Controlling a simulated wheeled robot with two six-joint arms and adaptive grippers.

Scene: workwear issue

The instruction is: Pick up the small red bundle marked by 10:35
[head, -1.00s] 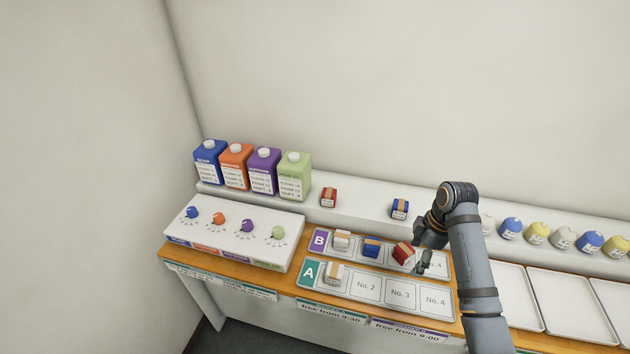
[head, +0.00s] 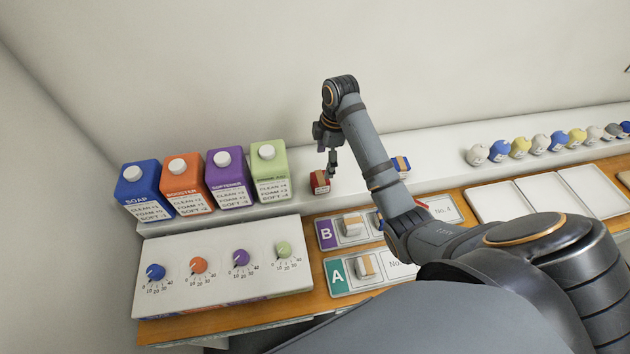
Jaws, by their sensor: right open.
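A small red bundle (head: 319,184) with a white label and a tan band sits on the raised back shelf, right of the green jug. The label's writing is too small to read. My right gripper (head: 332,170) is open and points down just above and beside this bundle, covering part of its right side. I cannot tell if they touch. A second red bundle (head: 422,205) lies on tray B (head: 326,236), mostly hidden behind my right arm. My left gripper is not in view.
Blue, orange, purple and green jugs (head: 269,172) stand close on the left, above a white dial panel (head: 215,265). A blue bundle (head: 403,166) is partly behind my arm. Pale bundles lie on trays B and A (head: 337,278). Empty white trays (head: 500,203) lie right.

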